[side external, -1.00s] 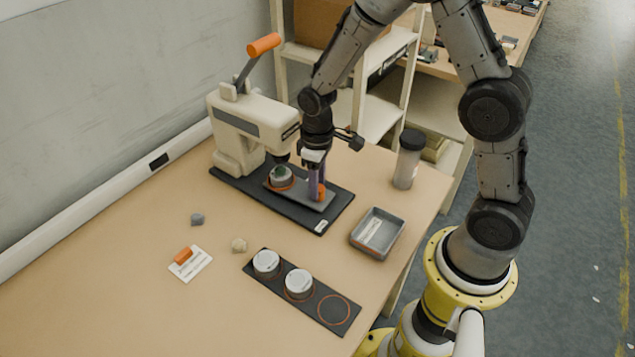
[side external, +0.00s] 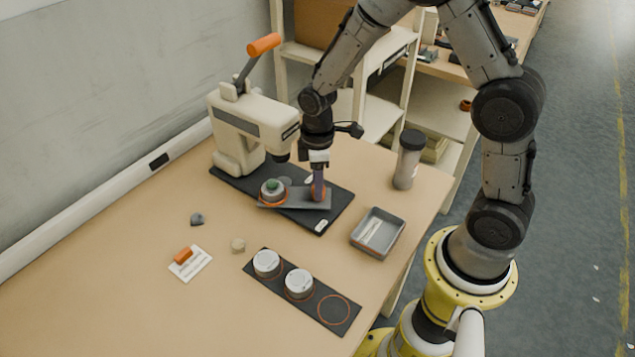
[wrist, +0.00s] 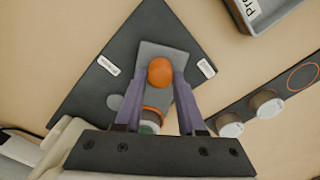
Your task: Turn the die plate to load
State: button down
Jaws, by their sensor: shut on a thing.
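The die plate (side external: 297,199) is a grey bar lying on the black base mat of a white press (side external: 245,125). A round white cup (side external: 273,196) with an orange ring and a green top sits at its left end. An orange knob (wrist: 160,72) stands at its other end. My gripper (side external: 318,193) points down there, its purple fingers shut on the knob. In the wrist view, the die plate (wrist: 165,50) runs between the fingers, and the gripper body partly hides the cup. The cup end is out in front of the press head.
Two white labels lie on the black mat (side external: 225,179); their text is too small to read surely. A grey tray (side external: 378,233) and a bottle (side external: 408,160) stand right. A dark strip (side external: 318,308) holds two white-topped pucks in front. A card (side external: 191,264) lies left.

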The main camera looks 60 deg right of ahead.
jog(key=shift+r+n, duration=0.1)
jog(key=shift+n, duration=5.8)
jog(key=c, duration=0.5)
grip_release()
notch_tip(320, 180, up, 14)
jog(key=shift+s, duration=0.1)
